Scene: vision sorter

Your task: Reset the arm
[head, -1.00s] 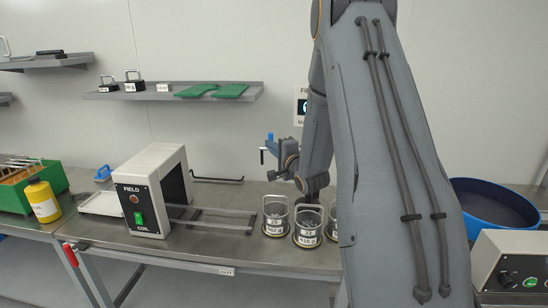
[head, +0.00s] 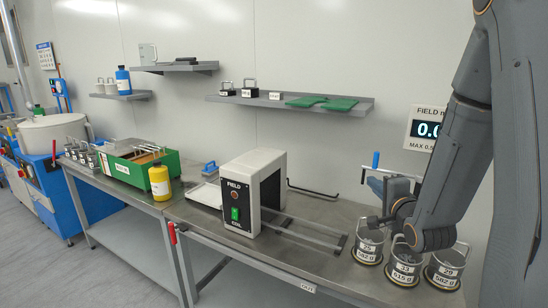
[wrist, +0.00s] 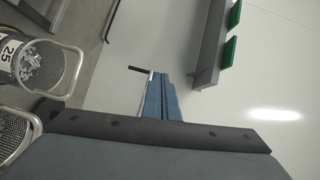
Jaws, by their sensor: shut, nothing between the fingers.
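My gripper (wrist: 162,76) shows in the wrist view as two blue-grey fingers, shut together with nothing between them. They point toward the pale wall. In the head view my arm comes in from the right and bends over the steel table (head: 290,252). Its wrist is just above and behind three wire-handled canisters, and the fingers cannot be made out clearly there. The left canister (head: 368,246), middle canister (head: 404,266) and right canister (head: 445,272) stand upright near the front edge. The left one, labelled 25 (wrist: 36,62), also shows in the wrist view, apart from the fingers.
A FIELD coil box (head: 238,200) with rails stands left of the canisters. A yellow bottle (head: 160,181) and green crate (head: 125,172) are further left. A shelf (head: 290,102) with green pads hangs behind. A small black-ended handle (wrist: 138,69) shows beside my fingers.

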